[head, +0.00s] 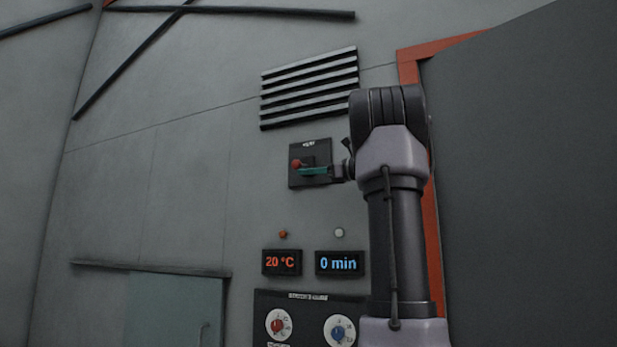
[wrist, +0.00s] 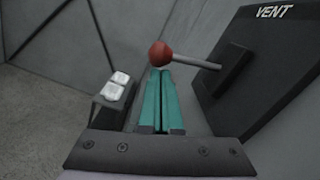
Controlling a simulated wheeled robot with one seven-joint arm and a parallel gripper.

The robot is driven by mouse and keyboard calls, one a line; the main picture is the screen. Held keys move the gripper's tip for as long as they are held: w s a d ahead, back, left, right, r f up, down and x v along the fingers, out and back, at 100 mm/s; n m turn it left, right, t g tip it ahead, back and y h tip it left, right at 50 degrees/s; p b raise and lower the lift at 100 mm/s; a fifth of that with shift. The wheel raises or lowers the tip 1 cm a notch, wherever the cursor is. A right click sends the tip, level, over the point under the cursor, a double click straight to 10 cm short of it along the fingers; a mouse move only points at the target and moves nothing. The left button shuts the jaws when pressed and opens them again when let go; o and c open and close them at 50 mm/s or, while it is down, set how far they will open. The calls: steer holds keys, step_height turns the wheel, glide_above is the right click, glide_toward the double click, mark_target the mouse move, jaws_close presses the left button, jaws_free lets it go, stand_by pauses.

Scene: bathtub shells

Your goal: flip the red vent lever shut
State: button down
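The vent lever has a red ball knob (head: 296,163) on a short grey rod. It sits on a dark wall plate (head: 322,179) below the louvred grille. In the wrist view the red knob (wrist: 160,54) is just beyond my fingertips, and its rod runs right to the plate marked VENT (wrist: 262,80). My gripper (head: 301,171) has teal fingers lying across the front of the plate, tips beside the knob. In the wrist view the two fingers of my gripper (wrist: 160,72) lie together with nothing seen between them. I cannot tell whether they touch the knob.
A louvred grille (head: 310,88) is above the plate. Below are a red 20 °C display (head: 281,262), a blue 0 min display (head: 339,263) and a dial panel (head: 308,313). An orange-red frame edge (head: 410,68) runs beside a large dark panel (head: 520,180) at right.

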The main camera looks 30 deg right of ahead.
steer(key=shift+s+a+r+m, duration=0.1)
steer(key=shift+a+r+m, duration=0.05)
steer(key=shift+r+m, duration=0.65)
steer(key=shift+s+a+r+m, duration=0.1)
steer(key=shift+a+r+m, duration=0.05)
steer(key=shift+r+m, duration=0.7)
steer(key=shift+s+a+r+m, duration=0.1)
steer(key=shift+a+r+m, duration=0.05)
steer(key=shift+r+m, duration=0.65)
steer(key=shift+r, duration=0.2)
